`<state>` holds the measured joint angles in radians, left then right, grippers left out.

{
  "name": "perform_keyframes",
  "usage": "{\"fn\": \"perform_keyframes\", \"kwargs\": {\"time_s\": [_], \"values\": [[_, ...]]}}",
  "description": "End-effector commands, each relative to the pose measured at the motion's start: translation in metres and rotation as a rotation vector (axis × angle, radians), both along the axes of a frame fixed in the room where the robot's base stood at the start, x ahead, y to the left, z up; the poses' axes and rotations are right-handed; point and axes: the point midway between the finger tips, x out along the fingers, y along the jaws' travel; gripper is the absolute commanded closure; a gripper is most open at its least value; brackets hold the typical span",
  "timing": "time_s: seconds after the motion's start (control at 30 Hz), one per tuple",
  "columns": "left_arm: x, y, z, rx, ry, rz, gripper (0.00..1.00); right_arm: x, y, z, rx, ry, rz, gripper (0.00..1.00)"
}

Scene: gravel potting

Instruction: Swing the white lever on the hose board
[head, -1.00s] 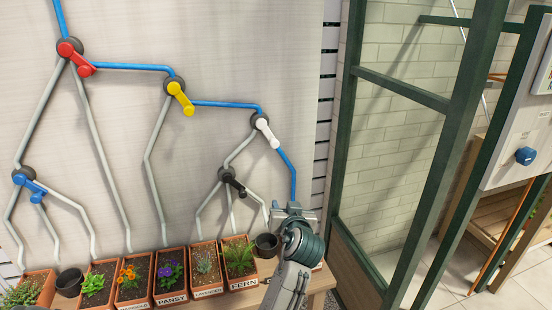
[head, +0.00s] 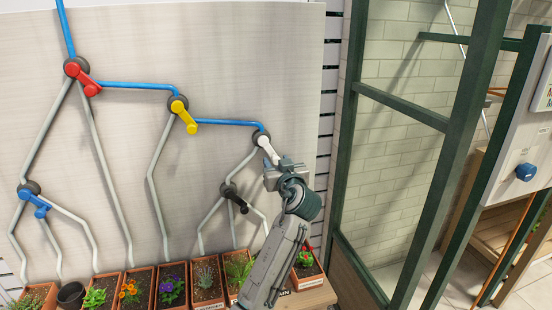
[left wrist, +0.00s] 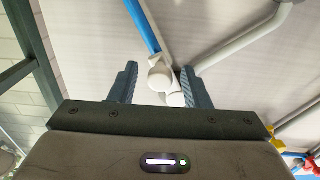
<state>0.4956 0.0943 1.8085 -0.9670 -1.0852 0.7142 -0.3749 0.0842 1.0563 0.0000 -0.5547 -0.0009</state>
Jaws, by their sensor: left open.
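The white lever (head: 268,148) is on the hose board (head: 220,60), at the right end of the blue hose run, and points down and to the right. It also shows in the left wrist view (left wrist: 161,77), between the two open fingers. My left gripper (head: 285,166) is at the lower end of the white lever in the head view. In the left wrist view its fingers (left wrist: 158,88) stand on both sides of the lever, the right finger closer to it. I cannot tell whether they touch it. My right gripper is not in view.
A red lever (head: 86,80), a yellow lever (head: 185,117), a blue lever (head: 35,202) and a black lever (head: 236,199) sit on the same board. Several planters (head: 171,287) line the bench below. A green frame (head: 460,130) stands to the right.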

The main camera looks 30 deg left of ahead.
Motion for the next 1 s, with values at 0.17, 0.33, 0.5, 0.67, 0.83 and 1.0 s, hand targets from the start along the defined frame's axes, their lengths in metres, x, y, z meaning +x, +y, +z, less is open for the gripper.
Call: {"fn": "perform_keyframes", "kwargs": {"time_s": [0.17,0.33,0.5,0.67,0.83,1.0], "values": [[0.0082,0.0099,0.0005,-0.001,0.000,0.000,0.57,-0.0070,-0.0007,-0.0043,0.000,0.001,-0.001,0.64],[0.0093,0.0112,-0.0004,-0.001,0.000,0.000,0.57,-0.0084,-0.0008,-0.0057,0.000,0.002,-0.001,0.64],[0.0091,0.0109,-0.0005,-0.001,0.000,0.000,0.67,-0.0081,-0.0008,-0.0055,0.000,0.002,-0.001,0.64],[0.0091,0.0108,-0.0005,-0.001,0.000,0.000,0.98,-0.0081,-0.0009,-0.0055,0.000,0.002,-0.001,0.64],[0.0092,0.0107,0.0001,0.000,0.000,-0.001,1.00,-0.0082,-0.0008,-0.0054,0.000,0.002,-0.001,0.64],[0.0085,0.0113,0.0005,0.010,0.010,-0.001,1.00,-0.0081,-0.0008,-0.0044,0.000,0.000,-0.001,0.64]]}}
